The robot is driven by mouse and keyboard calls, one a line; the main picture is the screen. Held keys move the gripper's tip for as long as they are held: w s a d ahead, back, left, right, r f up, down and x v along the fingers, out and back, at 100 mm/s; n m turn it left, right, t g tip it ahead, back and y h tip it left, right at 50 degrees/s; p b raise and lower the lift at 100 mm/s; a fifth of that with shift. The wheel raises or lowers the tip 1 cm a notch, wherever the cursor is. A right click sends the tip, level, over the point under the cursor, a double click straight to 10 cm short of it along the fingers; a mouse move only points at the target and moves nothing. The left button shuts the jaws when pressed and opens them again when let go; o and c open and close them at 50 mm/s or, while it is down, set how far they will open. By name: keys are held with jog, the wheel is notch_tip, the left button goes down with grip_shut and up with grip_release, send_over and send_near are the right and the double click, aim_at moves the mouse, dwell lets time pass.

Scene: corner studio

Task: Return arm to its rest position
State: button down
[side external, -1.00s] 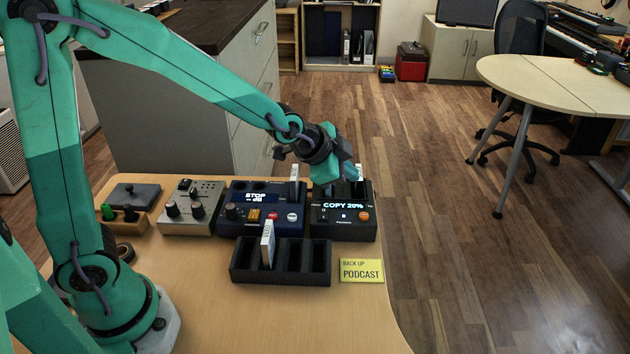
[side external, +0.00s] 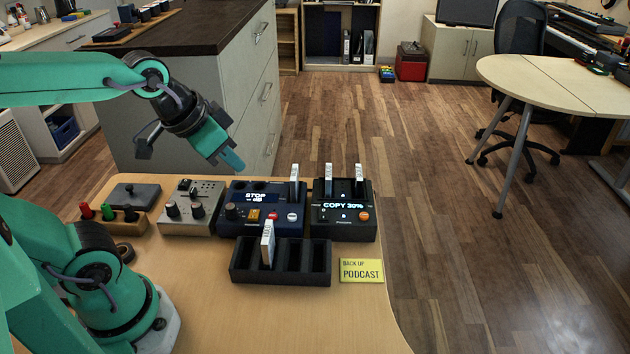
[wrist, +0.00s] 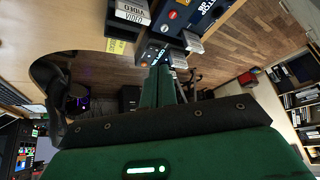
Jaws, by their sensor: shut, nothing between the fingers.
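My gripper (side external: 232,160) is shut and empty. In the side external view it hangs in the air above and behind the blue recorder, pointing down to the right, clear of everything on the table. In the wrist view its closed green fingers (wrist: 158,88) point toward the devices. My arm's upper link comes in level from the left edge.
The black copier (side external: 343,219) reads "COPY 30%" and has two white cards upright in it. The blue recorder (side external: 262,222) reads "STOP" and holds one card. A black slotted tray (side external: 300,277) holds one white card. A yellow "BACK UP PODCAST" note (side external: 361,271) lies beside it.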

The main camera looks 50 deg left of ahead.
jog(key=shift+s+a+n, duration=0.2)
jog(key=shift+s+n, duration=0.15)
jog(key=shift+s, duration=0.6)
jog(key=shift+s+a+n, duration=0.15)
jog(key=shift+s+n, duration=0.2)
jog(key=shift+s, duration=0.55)
